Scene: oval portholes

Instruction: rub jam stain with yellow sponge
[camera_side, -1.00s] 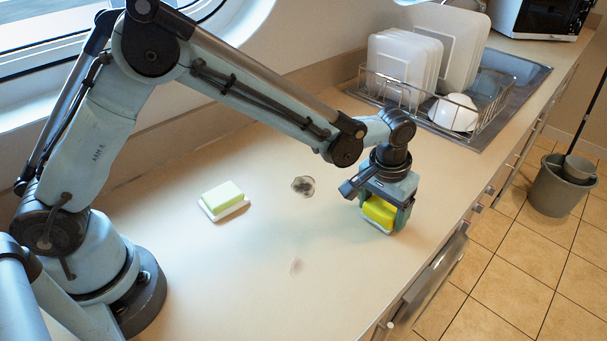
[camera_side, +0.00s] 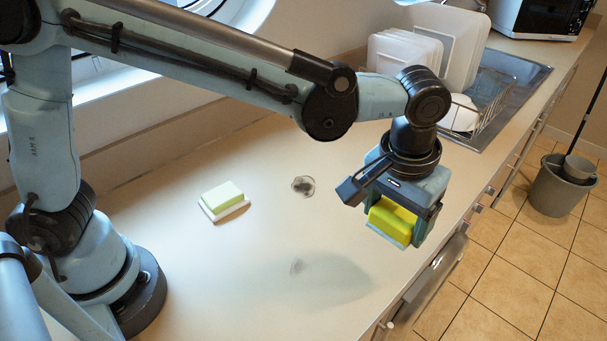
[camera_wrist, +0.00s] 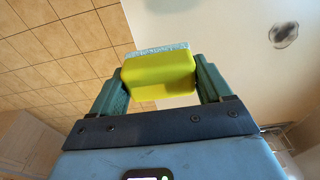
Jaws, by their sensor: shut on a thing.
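My gripper (camera_side: 398,225) is shut on the yellow sponge (camera_side: 391,218), holding it above the right part of the counter, well clear of the surface. In the wrist view the sponge (camera_wrist: 160,78) sits between both fingers, with a pale blue-grey layer along one face.
A pale green block (camera_side: 222,196) rests on a white dish (camera_side: 232,211) at the left. A dish rack (camera_side: 490,110) with white plates stands at the back right. The counter's front edge drops to a tiled floor with a bucket (camera_side: 556,190).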

